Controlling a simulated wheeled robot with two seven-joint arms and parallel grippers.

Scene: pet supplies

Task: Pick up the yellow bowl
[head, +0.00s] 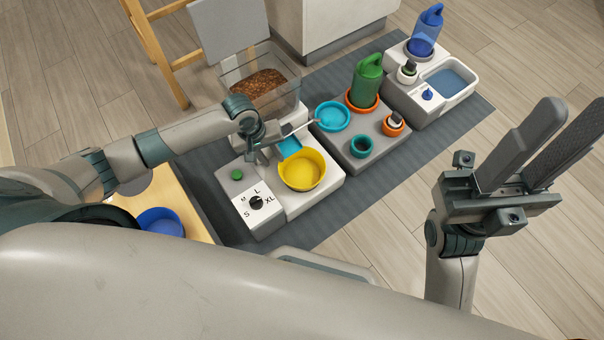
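The yellow bowl (302,170) sits upright on the white dispenser base, just below its teal chute (289,146). My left gripper (288,140) is behind and to the upper left of the bowl, near the chute, and the bowl is not in its grasp. It is small and partly overlapped by its own wrist, so its opening is unclear. My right gripper (545,135) is at the right, far from the bowl, with its two dark fingers apart and nothing between them.
A clear bin of brown kibble (258,85) stands behind the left wrist. A grey stand (385,150) holds a teal bowl (332,116), a green bottle (367,80) and small pots. A blue bowl (160,222) is at lower left. A water basin (447,80) is at back right.

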